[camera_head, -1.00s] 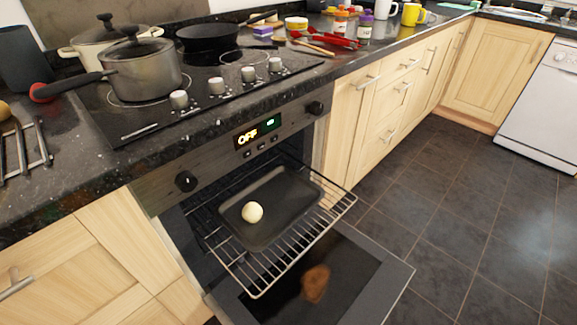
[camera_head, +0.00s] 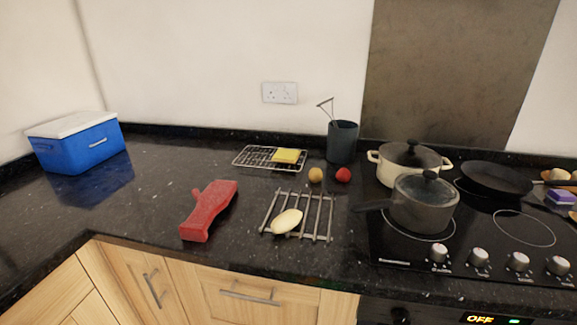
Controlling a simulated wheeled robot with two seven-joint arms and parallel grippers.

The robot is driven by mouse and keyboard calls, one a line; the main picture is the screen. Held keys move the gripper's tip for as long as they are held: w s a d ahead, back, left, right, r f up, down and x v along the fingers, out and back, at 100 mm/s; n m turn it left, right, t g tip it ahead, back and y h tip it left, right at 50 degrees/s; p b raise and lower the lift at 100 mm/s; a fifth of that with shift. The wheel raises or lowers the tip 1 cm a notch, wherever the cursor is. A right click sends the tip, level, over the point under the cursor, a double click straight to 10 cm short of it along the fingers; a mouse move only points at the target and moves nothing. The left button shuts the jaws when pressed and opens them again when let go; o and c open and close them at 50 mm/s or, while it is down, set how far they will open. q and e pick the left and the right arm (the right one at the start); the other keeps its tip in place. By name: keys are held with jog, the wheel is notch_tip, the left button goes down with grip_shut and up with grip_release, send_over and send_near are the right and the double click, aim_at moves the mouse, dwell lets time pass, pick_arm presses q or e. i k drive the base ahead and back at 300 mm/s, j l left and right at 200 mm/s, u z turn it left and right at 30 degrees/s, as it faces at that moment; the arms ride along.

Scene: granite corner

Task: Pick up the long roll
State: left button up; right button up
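A pale, elongated roll (camera_head: 287,221) lies on a metal rack (camera_head: 318,217) on the dark granite counter, near the counter's front edge. It sits at a slant over the left bars of the rack. It is fully visible, with nothing on top of it. Neither of my grippers shows in the head view.
Behind are a wire rack with a yellow sponge-like block (camera_head: 289,155), a yellow fruit (camera_head: 316,174), a red fruit (camera_head: 343,174) and a dark utensil pot (camera_head: 342,142). A saucepan (camera_head: 424,203) stands right; its handle points toward the rack. A blue cooler (camera_head: 77,146) stands far left.

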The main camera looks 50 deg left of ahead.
aim_at(286, 221)
jog(key=u, duration=1.6)
